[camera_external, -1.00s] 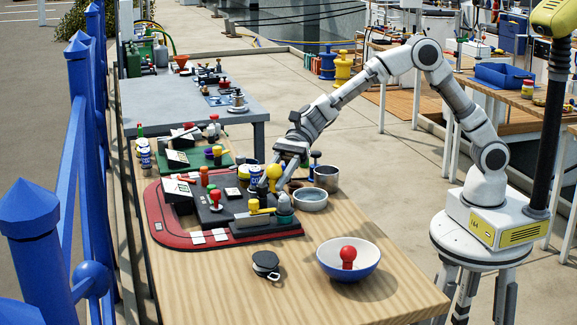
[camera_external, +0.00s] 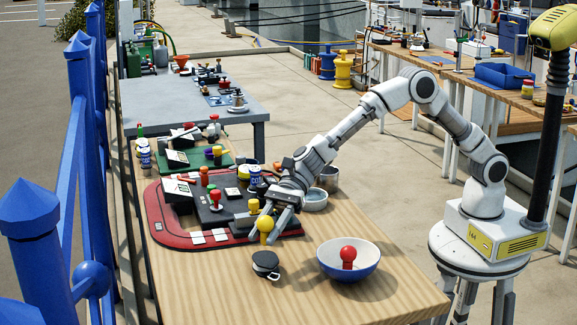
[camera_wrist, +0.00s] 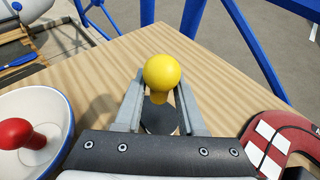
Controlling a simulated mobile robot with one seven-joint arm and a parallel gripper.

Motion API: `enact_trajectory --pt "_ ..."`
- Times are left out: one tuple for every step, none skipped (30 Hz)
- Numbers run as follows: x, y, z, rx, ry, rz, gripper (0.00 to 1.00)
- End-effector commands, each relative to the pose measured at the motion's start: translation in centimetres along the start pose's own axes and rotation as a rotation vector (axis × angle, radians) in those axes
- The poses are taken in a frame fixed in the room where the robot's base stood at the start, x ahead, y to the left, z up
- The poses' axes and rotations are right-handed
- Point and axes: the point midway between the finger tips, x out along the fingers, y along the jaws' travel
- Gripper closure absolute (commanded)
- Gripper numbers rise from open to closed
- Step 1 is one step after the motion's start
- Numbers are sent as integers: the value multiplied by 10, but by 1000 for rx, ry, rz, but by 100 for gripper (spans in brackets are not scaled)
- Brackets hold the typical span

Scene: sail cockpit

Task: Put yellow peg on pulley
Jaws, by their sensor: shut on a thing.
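The yellow peg (camera_external: 265,224) has a round ball head. My gripper (camera_external: 269,232) is shut on it and holds it above the near part of the table. In the wrist view the yellow peg (camera_wrist: 162,71) sits between the two grey fingers, its ball toward the camera. The pulley (camera_external: 266,262), a small dark rounded block, lies on the wood in front of the red-edged board. In the wrist view the pulley (camera_wrist: 158,122) shows as a dark disc below and behind the peg, which partly hides it. The peg's lower end is hidden.
A white and blue bowl (camera_external: 348,262) with a red peg (camera_external: 348,256) inside stands right of the pulley. The red-edged board (camera_external: 190,240) with several pegs and cans lies behind. A metal cup and grey bowl stand beyond my gripper. Bare wood lies in front.

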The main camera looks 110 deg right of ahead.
Motion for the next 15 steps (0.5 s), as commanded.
enact_trajectory --pt "4 0 -9 3 2 1 100" --pt "5 0 -14 2 2 1 100" --pt "8 0 -20 2 3 1 100" --pt "10 0 -25 3 3 1 100" --pt "11 0 -29 3 2 1 100" --pt "13 0 -33 2 2 2 100" --pt "14 0 -34 2 2 2 100" --pt "14 0 -34 1 1 1 100" --pt "13 0 -34 1 1 1 100" --pt "13 0 -33 1 0 1 100" --pt "13 0 -33 0 0 1 100" --pt "13 0 -33 0 0 1 100" --pt "13 0 -33 0 0 1 100" --pt "13 0 -33 0 1 1 100" --pt "13 0 -34 1 1 1 100"
